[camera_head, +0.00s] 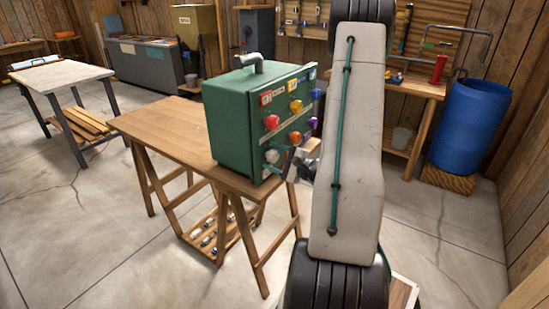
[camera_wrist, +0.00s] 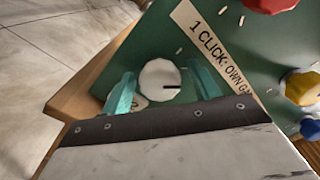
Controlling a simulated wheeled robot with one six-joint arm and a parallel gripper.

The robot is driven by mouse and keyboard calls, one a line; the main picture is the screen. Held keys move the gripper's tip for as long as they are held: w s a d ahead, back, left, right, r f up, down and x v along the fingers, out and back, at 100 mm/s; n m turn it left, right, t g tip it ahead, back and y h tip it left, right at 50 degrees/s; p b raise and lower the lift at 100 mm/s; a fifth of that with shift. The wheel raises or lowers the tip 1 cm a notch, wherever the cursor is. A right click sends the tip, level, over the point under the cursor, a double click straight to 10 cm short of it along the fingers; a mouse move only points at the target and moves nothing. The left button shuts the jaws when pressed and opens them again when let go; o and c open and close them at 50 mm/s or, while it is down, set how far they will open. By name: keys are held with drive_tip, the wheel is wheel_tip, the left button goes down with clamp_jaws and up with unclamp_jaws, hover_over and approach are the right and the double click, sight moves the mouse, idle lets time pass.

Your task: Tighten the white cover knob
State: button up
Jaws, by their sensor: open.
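The white cover knob (camera_wrist: 159,79) is a round knob with a dark slot mark on the front panel of a green box (camera_head: 233,122). It also shows low on the panel in the head view (camera_head: 272,156). My gripper (camera_wrist: 150,88) is open, with one teal finger on each side of the knob in the wrist view. I cannot tell whether either finger touches it. In the head view my arm hides most of the gripper. A label reading "1 CLICK: OWN GA..." (camera_wrist: 215,47) runs beside the knob.
The box stands on a wooden trestle table (camera_head: 160,130). Red (camera_head: 272,122), yellow (camera_head: 296,106) and other coloured knobs sit close by on the same panel. A blue barrel (camera_head: 470,125) stands at the right. Open concrete floor (camera_head: 100,220) lies to the left.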

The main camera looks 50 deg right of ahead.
drive_tip(key=c, duration=1)
drive_tip(key=shift+m, duration=0.3)
drive_tip(key=m, duration=0.4)
drive_tip(key=shift+m, duration=2.1)
drive_tip(key=o, duration=1)
